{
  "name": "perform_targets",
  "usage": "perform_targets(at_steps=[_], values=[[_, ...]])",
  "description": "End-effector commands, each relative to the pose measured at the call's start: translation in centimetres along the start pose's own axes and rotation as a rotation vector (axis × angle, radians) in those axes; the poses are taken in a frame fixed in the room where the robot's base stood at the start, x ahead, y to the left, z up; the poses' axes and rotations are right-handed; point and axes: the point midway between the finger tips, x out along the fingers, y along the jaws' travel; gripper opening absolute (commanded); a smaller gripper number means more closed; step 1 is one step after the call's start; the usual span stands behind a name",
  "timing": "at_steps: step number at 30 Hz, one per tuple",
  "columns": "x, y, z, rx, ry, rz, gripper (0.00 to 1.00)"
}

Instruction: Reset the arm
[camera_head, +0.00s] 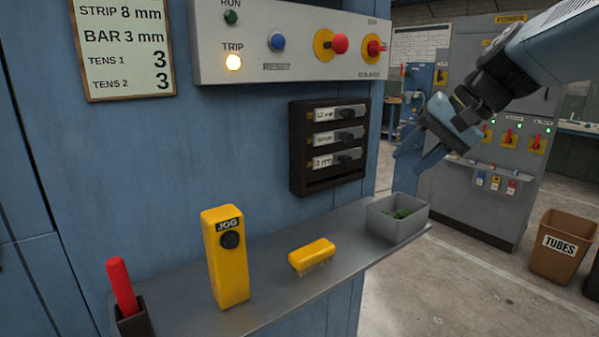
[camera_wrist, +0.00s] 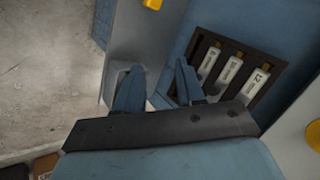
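My arm (camera_head: 540,60) reaches in from the upper right of the head view, its gripper (camera_head: 414,160) pointing down and left. The gripper hangs in the air to the right of the dark rack on the blue cabinet, above the grey bin. In the wrist view my gripper (camera_wrist: 158,68) has its two blue fingers apart with nothing between them. The dark rack (camera_wrist: 256,106) with white labelled pieces lies beyond the fingers to the right.
A grey shelf (camera_head: 285,290) carries a red-handled tool (camera_head: 121,285) in a holder, a yellow JOG pendant (camera_head: 226,270), a yellow brush (camera_head: 311,254) and a grey bin (camera_head: 395,225) holding green bits. The control panel (camera_head: 280,45) shows a lit TRIP lamp (camera_head: 233,62). A brown TUBES bin (camera_head: 563,250) stands right.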

Motion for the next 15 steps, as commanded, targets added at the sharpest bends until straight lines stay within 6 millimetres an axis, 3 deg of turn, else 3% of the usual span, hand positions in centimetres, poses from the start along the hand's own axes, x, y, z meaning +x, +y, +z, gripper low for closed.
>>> perform_targets(at_steps=[1,6,10,15], values=[[0.4,0.9,1.7,-0.043,0.013,0.054,0.38],[1.6,4.8,6.1,-0.203,0.07,0.251,0.38],[2.1,7.4,8.3,-0.323,0.119,0.372,0.38],[2.4,9.3,9.7,-0.43,0.165,0.465,0.38]])
